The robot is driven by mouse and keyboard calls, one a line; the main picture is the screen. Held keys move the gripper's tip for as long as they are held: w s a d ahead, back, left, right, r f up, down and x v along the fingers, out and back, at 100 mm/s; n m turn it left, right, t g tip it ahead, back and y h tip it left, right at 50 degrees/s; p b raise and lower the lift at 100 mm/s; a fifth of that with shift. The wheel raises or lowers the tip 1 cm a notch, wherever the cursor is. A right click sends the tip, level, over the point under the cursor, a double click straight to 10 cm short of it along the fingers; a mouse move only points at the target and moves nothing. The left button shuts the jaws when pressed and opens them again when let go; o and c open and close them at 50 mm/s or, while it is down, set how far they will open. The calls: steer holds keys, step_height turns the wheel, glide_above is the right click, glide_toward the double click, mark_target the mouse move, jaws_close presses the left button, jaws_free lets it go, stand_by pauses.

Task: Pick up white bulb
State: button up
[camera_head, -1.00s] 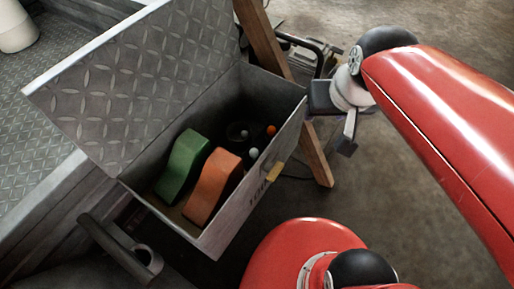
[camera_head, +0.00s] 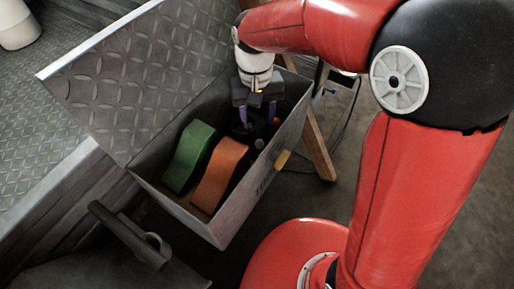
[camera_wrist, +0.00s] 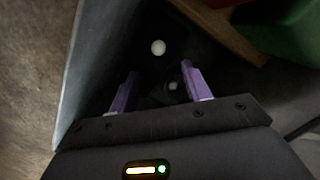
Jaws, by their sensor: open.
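A small round white bulb (camera_head: 259,143) lies in the dark far end of the open metal box (camera_head: 232,226), close to the box's right wall. In the wrist view the white bulb (camera_wrist: 158,47) shows beyond my fingertips. My gripper (camera_head: 257,118) reaches down into the box from above. Its purple fingers are apart with nothing held between them, also in the wrist view (camera_wrist: 157,74). A dimmer greyish round thing (camera_wrist: 173,86) shows lower down between the fingers; I cannot tell what it is.
A green block (camera_head: 190,156) and an orange block (camera_head: 220,173) stand in the near part of the box. A small orange round thing (camera_head: 277,121) lies beside my gripper. The raised lid (camera_head: 140,80) stands at the left, and the box walls surround my gripper.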

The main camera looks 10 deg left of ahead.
mark_target(259, 140)
steer(key=f, duration=0.2)
steer(key=s+f, duration=0.1)
steer(key=f, duration=0.4)
steer(key=shift+s+d+f, duration=0.1)
steer(key=shift+s+d, duration=0.3)
steer(key=c, duration=0.9)
